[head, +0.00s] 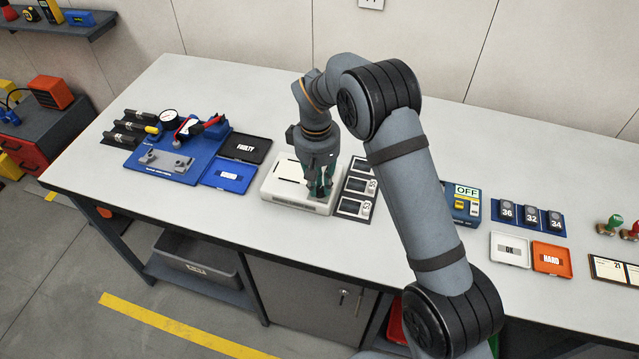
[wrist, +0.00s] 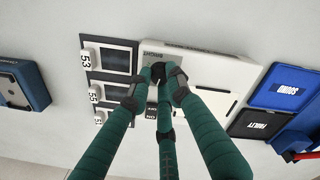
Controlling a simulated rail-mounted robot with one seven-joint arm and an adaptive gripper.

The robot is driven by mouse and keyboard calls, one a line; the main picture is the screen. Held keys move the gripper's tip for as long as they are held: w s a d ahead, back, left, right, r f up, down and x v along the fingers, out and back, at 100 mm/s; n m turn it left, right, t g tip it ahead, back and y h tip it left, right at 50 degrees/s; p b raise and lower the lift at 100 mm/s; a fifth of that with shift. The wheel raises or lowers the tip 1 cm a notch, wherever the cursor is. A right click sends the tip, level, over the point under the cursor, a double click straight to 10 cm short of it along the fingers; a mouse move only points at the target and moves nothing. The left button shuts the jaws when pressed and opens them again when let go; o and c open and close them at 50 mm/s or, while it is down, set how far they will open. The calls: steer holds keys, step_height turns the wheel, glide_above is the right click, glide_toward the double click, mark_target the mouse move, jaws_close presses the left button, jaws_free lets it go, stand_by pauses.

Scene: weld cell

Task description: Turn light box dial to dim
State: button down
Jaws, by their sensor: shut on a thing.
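The light box (head: 278,181) is a low cream-white box on the bench, and it also shows in the wrist view (wrist: 222,68). Small lettering that seems to read "BRIGHT" shows on it in the wrist view. My gripper (head: 319,191) points down over the right end of the box. Its green fingers come together (wrist: 164,76) around the dark dial (wrist: 158,70) and are shut on it. The fingers cover most of the dial, so I cannot tell its setting. In the head view the dial is hidden.
A rack of dark frames (head: 355,188) with number tags stands close at the box's right. Black "FAULTY" (head: 258,140) and blue (head: 213,176) trays lie at its left. A blue box reading "OFF" (head: 476,210) stands further right. The bench behind the box is clear.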

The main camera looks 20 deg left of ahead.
mark_target(318, 190)
steer(key=shift+n, duration=1.1)
steer(key=c, duration=1.6)
jaws_free()
steer(key=r, duration=1.2)
steer(key=shift+s+a, duration=0.1)
steer(key=shift+s, duration=0.15)
